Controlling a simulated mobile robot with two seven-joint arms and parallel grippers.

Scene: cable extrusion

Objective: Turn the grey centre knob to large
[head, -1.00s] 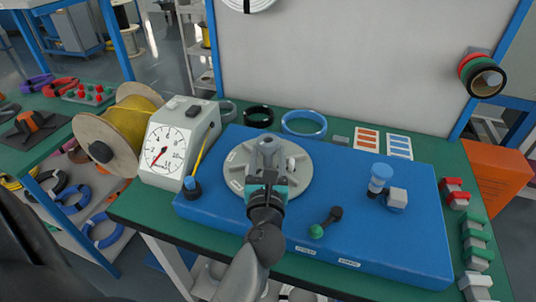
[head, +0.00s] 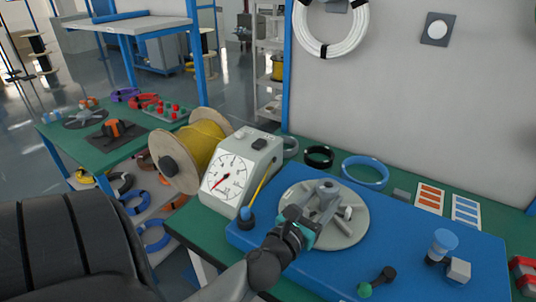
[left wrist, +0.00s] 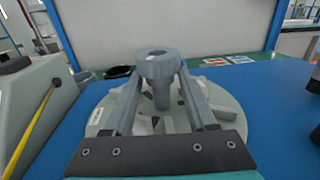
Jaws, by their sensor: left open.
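The grey centre knob (head: 327,187) stands upright on a round light-grey plate (head: 353,233) on the blue panel. In the left wrist view the knob (left wrist: 157,66) shows as a round cap with a hole on a thinner stem. My left gripper (head: 318,205) comes in from the lower left. Its two fingers reach either side of the knob, open, with the stem between them. I cannot tell whether either finger touches it. The plate's markings are too small to read and partly hidden by the gripper. My right gripper is not in view.
A gauge box (head: 242,172) and a yellow cable spool (head: 207,148) stand left of the blue panel (head: 420,222).

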